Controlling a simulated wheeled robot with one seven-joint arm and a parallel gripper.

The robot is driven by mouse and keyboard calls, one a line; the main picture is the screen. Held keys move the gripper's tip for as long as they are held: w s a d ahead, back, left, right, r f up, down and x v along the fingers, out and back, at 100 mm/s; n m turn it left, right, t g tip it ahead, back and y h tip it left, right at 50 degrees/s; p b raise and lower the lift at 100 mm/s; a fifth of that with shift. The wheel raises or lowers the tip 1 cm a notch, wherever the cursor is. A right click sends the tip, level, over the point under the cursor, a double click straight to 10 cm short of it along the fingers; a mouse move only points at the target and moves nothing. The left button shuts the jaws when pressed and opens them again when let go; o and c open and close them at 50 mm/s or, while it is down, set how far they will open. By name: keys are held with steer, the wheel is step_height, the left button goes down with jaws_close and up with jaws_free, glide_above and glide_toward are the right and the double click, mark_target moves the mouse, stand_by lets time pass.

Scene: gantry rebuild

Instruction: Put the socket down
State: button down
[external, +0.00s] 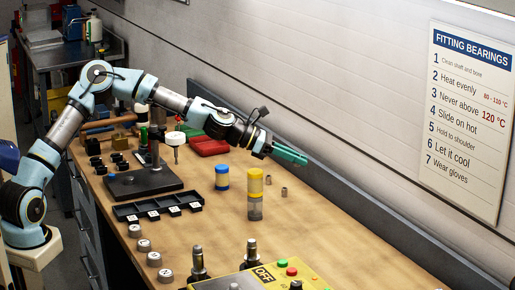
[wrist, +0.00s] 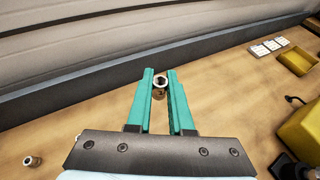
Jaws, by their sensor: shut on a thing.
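My gripper (external: 290,154) has teal fingers and reaches out over the back of the wooden bench in the external view. In the wrist view its fingers (wrist: 160,88) are closed on a small metal socket (wrist: 160,82) near their tips. The socket's round open end faces the camera. The bench surface shows behind it, and the gap beneath it is hard to judge. The held socket cannot be made out in the external view. Another small metal piece like a socket (wrist: 32,161) stands on the bench at the lower left of the wrist view.
A yellow control box (external: 262,275) is in front. The wrist view shows a yellow tray (wrist: 297,62) at right. Bare bench surrounds the fingers; the back wall is close.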

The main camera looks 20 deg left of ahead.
steer(key=b, duration=0.3)
glide_above(297, 207)
step_height(297, 207, down, 16)
steer(key=shift+f+p, duration=0.2)
steer(key=shift+p, duration=0.2)
steer(key=shift+f, duration=0.15)
steer(key=c, duration=0.8)
jaws_free()
